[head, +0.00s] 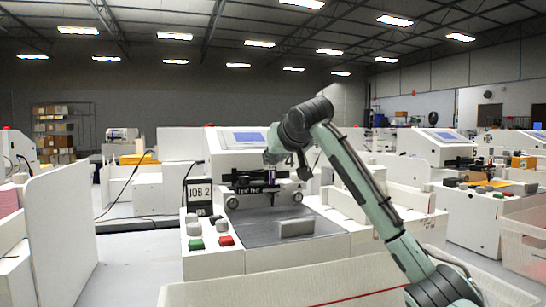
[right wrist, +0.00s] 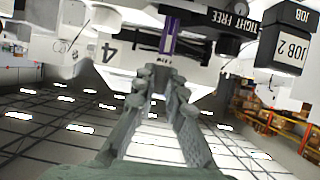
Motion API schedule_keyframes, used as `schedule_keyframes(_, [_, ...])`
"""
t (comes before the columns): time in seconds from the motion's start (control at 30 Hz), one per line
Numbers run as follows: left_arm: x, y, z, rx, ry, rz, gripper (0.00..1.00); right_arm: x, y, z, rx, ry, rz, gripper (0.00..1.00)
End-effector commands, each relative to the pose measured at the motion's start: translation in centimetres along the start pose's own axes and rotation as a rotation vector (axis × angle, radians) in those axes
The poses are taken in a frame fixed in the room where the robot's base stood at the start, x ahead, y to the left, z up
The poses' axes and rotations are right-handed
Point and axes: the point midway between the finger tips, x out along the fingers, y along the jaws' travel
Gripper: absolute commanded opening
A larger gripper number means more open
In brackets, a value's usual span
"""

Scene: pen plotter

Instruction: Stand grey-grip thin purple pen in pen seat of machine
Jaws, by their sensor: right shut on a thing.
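The thin purple pen (right wrist: 169,36) shows beyond my right fingertips in the right wrist view, in line with the gap between them. My right gripper (right wrist: 158,76) is shut on it. In the head view the gripper (head: 272,162) is at the front of the machine (head: 235,158), just above its dark carriage. The carriage carries a "TIGHT FREE" label (head: 257,189), also close beside the pen in the right wrist view (right wrist: 232,20). The pen seat is too small and covered to make out, so I cannot tell whether the pen is in it. My left gripper is out of view.
A "JOB 2" sign (head: 199,192) stands left of the carriage. Green (head: 196,244) and red (head: 226,241) buttons sit at the machine's front left. A similar machine (head: 437,148) stands at right.

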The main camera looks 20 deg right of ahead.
Motion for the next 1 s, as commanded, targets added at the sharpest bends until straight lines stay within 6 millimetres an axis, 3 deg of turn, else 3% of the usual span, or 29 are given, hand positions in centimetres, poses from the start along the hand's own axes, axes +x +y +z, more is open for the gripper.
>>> schedule_keyframes(0.67, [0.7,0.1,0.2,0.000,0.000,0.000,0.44,0.7,-0.2,1.5,-0.001,-0.006,-0.004,0.00])
schedule_keyframes(0.7, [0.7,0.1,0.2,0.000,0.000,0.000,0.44,0.7,-0.3,1.5,-0.001,-0.006,-0.004,0.16])
schedule_keyframes(0.83, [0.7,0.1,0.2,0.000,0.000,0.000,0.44,0.7,-0.3,1.6,-0.001,-0.006,-0.005,0.32])
schedule_keyframes(1.0, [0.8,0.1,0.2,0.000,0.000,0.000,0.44,0.8,-0.4,1.6,-0.001,-0.007,-0.006,0.35])
